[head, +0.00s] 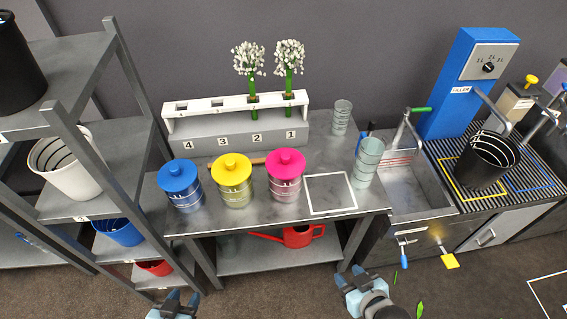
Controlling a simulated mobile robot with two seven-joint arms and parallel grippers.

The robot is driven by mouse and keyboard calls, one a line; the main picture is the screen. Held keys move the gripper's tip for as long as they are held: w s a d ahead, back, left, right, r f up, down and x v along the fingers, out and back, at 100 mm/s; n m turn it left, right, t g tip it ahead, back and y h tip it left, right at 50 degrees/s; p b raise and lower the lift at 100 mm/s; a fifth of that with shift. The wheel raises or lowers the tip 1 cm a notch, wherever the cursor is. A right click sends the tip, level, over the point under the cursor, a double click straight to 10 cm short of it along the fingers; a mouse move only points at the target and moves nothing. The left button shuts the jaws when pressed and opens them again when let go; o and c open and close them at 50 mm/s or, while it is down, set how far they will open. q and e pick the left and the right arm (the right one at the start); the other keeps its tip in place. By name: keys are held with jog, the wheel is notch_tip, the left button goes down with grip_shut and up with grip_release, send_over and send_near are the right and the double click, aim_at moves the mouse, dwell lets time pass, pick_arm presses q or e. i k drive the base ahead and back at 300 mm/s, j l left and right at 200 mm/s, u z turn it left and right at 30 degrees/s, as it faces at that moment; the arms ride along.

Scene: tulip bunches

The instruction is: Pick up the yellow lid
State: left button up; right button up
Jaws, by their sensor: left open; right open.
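The yellow lid (232,169) with a round knob sits on top of a clear canister (235,193) on the grey table. It is the middle one of three lidded canisters, between a blue lid (178,176) and a pink lid (286,162). My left gripper (175,298) is open and empty at the bottom edge, in front of and below the table. My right gripper (358,279) is open and empty in front of the table's right leg. Both are well apart from the yellow lid.
A numbered rack (236,124) holding two white flower bunches stands behind the canisters. A white square outline (330,193) on the table is empty. Clear cups (367,163) stand near the sink (420,187). A shelf unit (135,130) stands left. A red watering can (300,236) is below.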

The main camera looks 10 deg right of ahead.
aim_at(230, 169)
jog(key=l+u, duration=0.35)
jog(key=l, duration=0.4)
jog(key=u, duration=1.3)
